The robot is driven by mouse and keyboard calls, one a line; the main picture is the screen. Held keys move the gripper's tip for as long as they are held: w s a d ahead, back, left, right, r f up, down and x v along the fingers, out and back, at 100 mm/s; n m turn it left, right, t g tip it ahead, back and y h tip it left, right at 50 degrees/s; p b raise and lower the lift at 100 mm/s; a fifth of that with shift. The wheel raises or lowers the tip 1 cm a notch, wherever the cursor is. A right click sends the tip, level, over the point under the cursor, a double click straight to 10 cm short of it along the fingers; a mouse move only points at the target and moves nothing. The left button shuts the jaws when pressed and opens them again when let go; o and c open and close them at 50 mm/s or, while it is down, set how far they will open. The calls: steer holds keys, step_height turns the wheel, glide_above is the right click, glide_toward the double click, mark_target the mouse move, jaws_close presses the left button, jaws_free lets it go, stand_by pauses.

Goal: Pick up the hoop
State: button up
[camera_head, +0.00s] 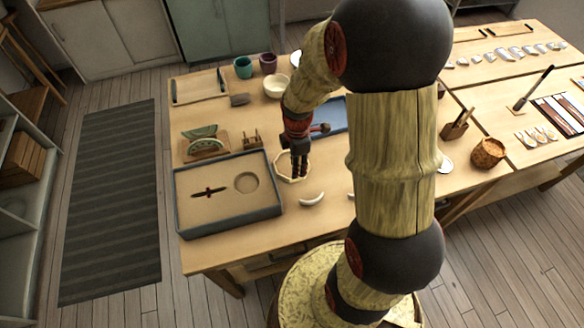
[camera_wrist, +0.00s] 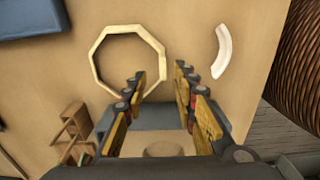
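The hoop is a pale, eight-sided ring (camera_head: 281,177) lying flat on the wooden table, just right of the grey-walled tray. In the wrist view the hoop (camera_wrist: 96,62) shows nearly whole, at the upper middle, with bare tabletop inside it. My gripper (camera_head: 299,172) appears over the hoop in the head view, its fingers pointing down. In the wrist view my gripper (camera_wrist: 160,75) is open, with nothing between its fingers. The left fingertip overlaps the hoop's lower right side there. I cannot tell how high the fingertips are above the table.
The grey-walled tray (camera_head: 230,225) holds a dark cross-shaped piece and a round recess. A white curved shard (camera_head: 312,199) lies right of the hoop. A small wooden stand (camera_head: 252,140) and a blue tray (camera_head: 335,108) are behind. A pale bowl (camera_head: 277,86) stands farther back.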

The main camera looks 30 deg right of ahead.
mark_target(277, 175)
steer(key=f, duration=0.1)
steer(key=f+b, duration=0.1)
steer(key=f, duration=0.1)
steer(key=f+b, duration=0.1)
steer(key=f, duration=0.1)
steer(key=shift+s+a+f, duration=0.15)
steer(key=shift+s+f, duration=0.1)
steer(key=shift+r, duration=0.1)
steer(key=c, duration=0.3)
steer(key=c, duration=0.4)
jaws_close()
